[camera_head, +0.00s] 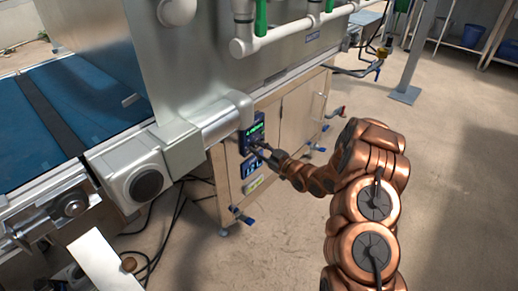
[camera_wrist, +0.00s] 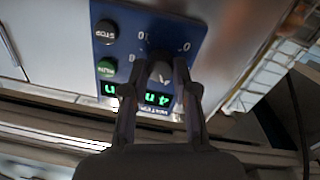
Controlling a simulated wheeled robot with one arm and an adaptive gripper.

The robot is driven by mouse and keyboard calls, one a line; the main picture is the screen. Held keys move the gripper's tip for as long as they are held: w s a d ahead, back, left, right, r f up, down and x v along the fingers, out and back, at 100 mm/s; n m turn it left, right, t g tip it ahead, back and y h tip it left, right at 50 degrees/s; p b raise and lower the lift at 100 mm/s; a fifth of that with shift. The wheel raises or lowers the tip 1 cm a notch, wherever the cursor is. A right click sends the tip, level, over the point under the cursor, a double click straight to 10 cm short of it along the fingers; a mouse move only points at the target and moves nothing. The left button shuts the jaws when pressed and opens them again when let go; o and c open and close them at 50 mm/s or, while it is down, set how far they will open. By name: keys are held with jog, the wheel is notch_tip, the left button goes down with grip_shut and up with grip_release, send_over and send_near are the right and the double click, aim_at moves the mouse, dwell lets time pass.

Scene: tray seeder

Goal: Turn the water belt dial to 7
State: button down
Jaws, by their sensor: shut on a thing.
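The blue control panel (camera_head: 257,128) is on the front of the wooden cabinet, below the metal housing. In the wrist view the panel (camera_wrist: 197,22) appears turned around, with a dark dial (camera_wrist: 161,74) and scale marks including 0 and 10. My gripper (camera_head: 257,146) reaches the panel from the right. In the wrist view its two fingers (camera_wrist: 160,70) are shut on the dial, one on each side. A green lit display (camera_wrist: 158,99) sits beside the dial, partly covered by the fingers; its reading is not clear. The dial's exact setting is hard to read.
A black STOP button (camera_wrist: 106,31) and a green button (camera_wrist: 106,69) sit beside the dial. A second blue panel (camera_head: 252,164) is just below on the cabinet (camera_head: 285,125). A blue conveyor belt (camera_head: 75,95) lies to the left. The floor to the right is open.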

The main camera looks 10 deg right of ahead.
jog(key=shift+r+p, duration=0.1)
jog(key=shift+p, duration=0.35)
jog(key=m+p, duration=0.3)
jog(key=p, duration=0.1)
jog(key=shift+r, duration=0.2)
jog(key=m+p, duration=0.4)
jog(key=shift+f+m, duration=0.1)
jog(key=shift+m, duration=0.2)
jog(key=m+p, duration=0.2)
jog(key=m, duration=0.1)
jog(key=shift+m+g+p, duration=0.3)
jog(key=shift+g+p, duration=0.1)
jog(key=shift+d+f+m+p, duration=0.15)
jog(key=shift+m+p, duration=0.8)
jog(key=shift+m, duration=1.05)
jog(key=c, duration=0.9)
grip_release()
jog(key=shift+w, duration=0.1)
